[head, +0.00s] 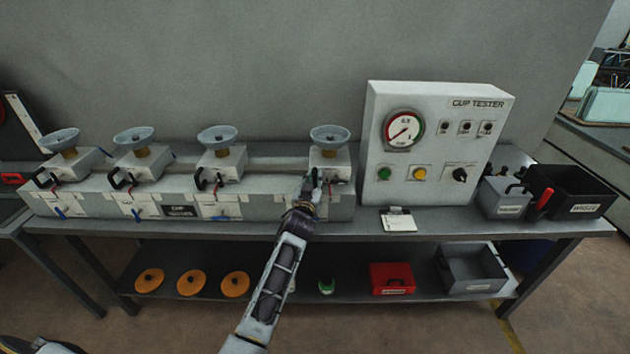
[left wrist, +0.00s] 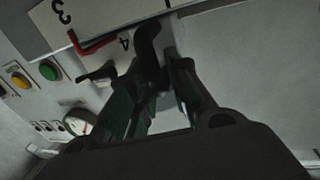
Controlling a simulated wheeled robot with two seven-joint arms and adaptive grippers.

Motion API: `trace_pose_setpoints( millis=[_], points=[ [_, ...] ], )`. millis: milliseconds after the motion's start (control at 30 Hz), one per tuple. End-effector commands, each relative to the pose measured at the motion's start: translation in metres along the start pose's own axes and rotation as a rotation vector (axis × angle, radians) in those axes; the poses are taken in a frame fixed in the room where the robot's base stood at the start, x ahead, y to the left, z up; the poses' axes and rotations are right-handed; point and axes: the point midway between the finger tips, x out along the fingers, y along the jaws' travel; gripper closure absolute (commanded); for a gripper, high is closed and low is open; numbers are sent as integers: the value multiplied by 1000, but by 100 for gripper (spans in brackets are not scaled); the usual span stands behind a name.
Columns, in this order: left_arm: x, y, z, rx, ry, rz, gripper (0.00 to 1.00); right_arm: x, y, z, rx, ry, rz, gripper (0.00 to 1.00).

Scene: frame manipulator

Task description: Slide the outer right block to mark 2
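The outer right block (head: 330,163) is a white box with a grey-blue cup on top, at the right end of the long grey rail unit. My left gripper (head: 312,186) is at its front left, where the block's handle is largely hidden in the head view. In the left wrist view the black curved handle (left wrist: 150,45) reaches down between the fingers of my left gripper (left wrist: 162,72), which stand apart with a gap showing. A red pointer (left wrist: 92,44) lies by a scale plate with the figures 3 and 4. My right gripper is not in view.
Three similar cup blocks stand to the left, the nearest (head: 221,162) across a free stretch of rail. The white cup tester panel (head: 436,145) stands close on the right. A grey box (head: 505,197) and a black bin (head: 572,190) are farther right.

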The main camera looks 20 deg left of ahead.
Motion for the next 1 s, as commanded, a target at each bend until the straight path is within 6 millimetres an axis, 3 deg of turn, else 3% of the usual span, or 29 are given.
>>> trace_pose_setpoints(
  millis=[100, 467, 1000],
  points=[
    [0, 3, 0, -1, 0, 4, 100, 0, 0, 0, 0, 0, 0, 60],
    [-1, 0, 0, 0, -1, 6, 100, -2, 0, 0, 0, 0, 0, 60],
    [-10, -45, 1, 3, -4, 2, 100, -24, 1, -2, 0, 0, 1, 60]
  ],
)
